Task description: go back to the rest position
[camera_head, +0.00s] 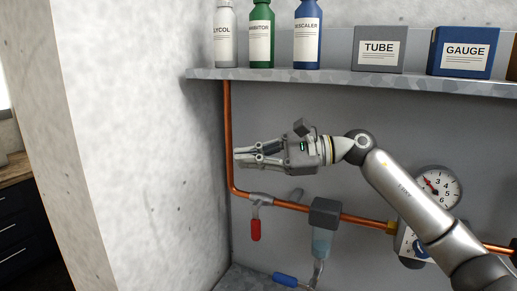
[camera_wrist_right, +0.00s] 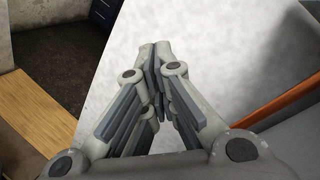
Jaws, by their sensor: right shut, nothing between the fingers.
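My right gripper (camera_head: 240,158) is shut and empty in the head view. It points left and is held in front of the grey back panel, below the shelf and above the copper pipe. In the right wrist view its fingers (camera_wrist_right: 160,52) meet at their tips with nothing between them, against the pale wall. My left gripper is in neither view.
A shelf (camera_head: 350,79) above holds a glycol bottle (camera_head: 226,45), a green bottle (camera_head: 261,45), a blue bottle (camera_head: 306,45), a tube box (camera_head: 379,60) and a gauge box (camera_head: 463,62). Below run a copper pipe (camera_head: 360,219), a red-handled valve (camera_head: 256,229) and a gauge (camera_head: 438,188). A pale wall (camera_head: 130,120) stands left.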

